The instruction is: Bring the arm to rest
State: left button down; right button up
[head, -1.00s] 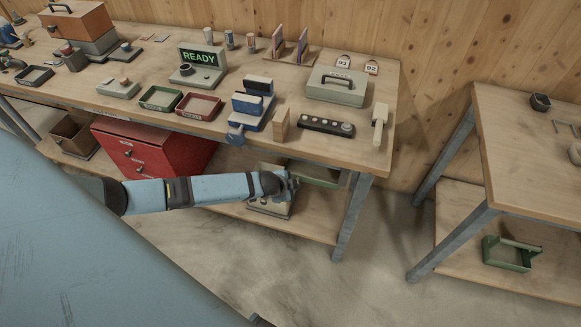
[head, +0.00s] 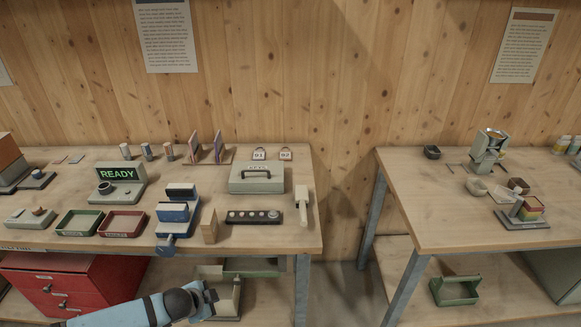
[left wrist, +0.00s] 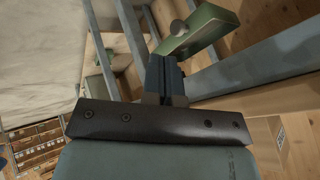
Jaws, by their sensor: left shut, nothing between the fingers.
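My left arm comes in from the lower left of the head view, light blue with a dark wrist joint. Its left gripper (head: 211,297) is low in front of the left workbench (head: 255,236), below the tabletop level, beside a pale box (head: 229,301) on the lower shelf. I cannot tell whether it touches the box. In the left wrist view the fingers (left wrist: 166,75) are together with nothing between them. My right gripper is not in view.
A red drawer cabinet (head: 72,288) stands under the bench near my arm. The bench holds a READY display (head: 119,175), a blue vise (head: 173,212) and a grey-green case (head: 257,179). A second table (head: 430,215) stands right, across a floor gap.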

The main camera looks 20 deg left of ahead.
pick_arm(q)
jog(key=s+d+r+n+t+h+p, duration=0.1)
jog(key=s+d+r+h, duration=0.1)
jog(key=s+d, duration=0.35)
jog(key=s+d+r+n+h+p, duration=0.1)
jog(key=s+d+n+p, duration=0.15)
jog(key=d, duration=0.55)
jog(key=s+d+r+n+t+y+p, duration=0.1)
jog(key=s+r+n, duration=0.3)
jog(key=s, duration=0.4)
jog(key=shift+d+r+t, duration=0.15)
jog(key=shift+r+t, duration=0.65)
jog(key=shift+t, duration=0.1)
jog(key=shift+s+n, duration=0.1)
jog(key=shift+n, duration=0.15)
